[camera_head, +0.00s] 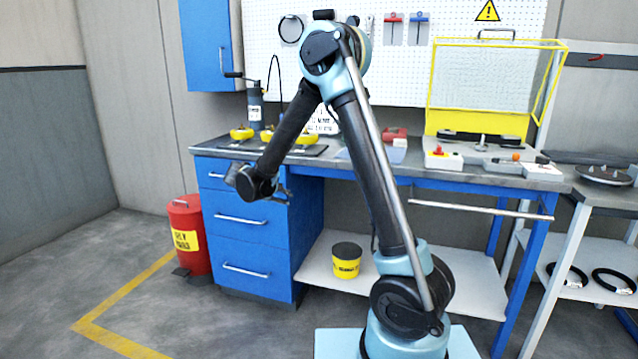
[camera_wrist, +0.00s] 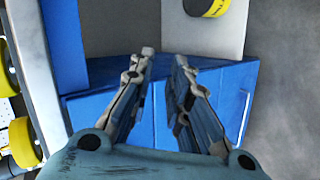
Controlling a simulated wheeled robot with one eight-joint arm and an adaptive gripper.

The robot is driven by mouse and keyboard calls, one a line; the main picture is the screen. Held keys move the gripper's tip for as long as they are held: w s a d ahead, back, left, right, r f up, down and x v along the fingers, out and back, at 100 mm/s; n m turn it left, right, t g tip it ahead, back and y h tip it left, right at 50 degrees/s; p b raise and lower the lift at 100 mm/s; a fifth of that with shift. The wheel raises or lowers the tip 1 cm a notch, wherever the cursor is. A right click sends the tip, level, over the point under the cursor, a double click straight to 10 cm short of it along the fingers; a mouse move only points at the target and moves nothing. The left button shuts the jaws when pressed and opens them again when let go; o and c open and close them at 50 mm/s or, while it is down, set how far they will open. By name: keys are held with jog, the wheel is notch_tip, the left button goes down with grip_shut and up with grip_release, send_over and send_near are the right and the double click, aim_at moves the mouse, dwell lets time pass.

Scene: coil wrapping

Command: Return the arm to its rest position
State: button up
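My gripper (camera_wrist: 164,56) shows in the wrist view with its two jointed fingers leaning toward each other. A clear gap remains between the tips, and nothing is between them. In the head view my arm is folded: it rises to a high elbow, and the forearm slopes down left to a dark wrist in front of the blue drawer cabinet (camera_head: 232,246). The finger spacing cannot be made out there. The wrist view shows blue cabinet surfaces behind the fingers. My gripper appears clear of the workbench (camera_head: 400,163).
A red bin (camera_head: 184,218) stands left of the cabinet. A yellow-and-black tub (camera_head: 347,268) sits on the lower shelf (camera_head: 318,270). The bench holds yellow-and-black items (camera_head: 241,133) and a yellow-framed guard (camera_head: 487,125). Black rings (camera_head: 615,281) lie on the right shelf. Floor at left is open.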

jog(key=s+d+r+m+g+y, duration=0.1)
jog(key=s+d+r+m+g, duration=0.1)
jog(key=s+d, duration=0.5)
jog(key=s+d+r+m+g, duration=0.1)
jog(key=s+d+r, duration=0.15)
jog(key=d, duration=0.75)
jog(key=s+d+r+m+g+y, duration=0.1)
jog(key=s+d+r+m+g, duration=0.1)
jog(key=s+d, duration=0.55)
jog(key=s+d+f+m+y, duration=0.2)
jog(key=s+d+f, duration=0.2)
jog(key=s, duration=0.7)
jog(key=s+d+f+m+g+y, duration=0.1)
jog(key=s+d+f+m+y, duration=0.1)
jog(key=s, duration=0.8)
notch_tip(320, 180, down, 2)
jog(key=shift+s+d+f+m+g, duration=0.1)
jog(key=shift+s+d+m+g, duration=0.35)
jog(key=shift+d, duration=0.75)
jog(key=shift+w, duration=0.1)
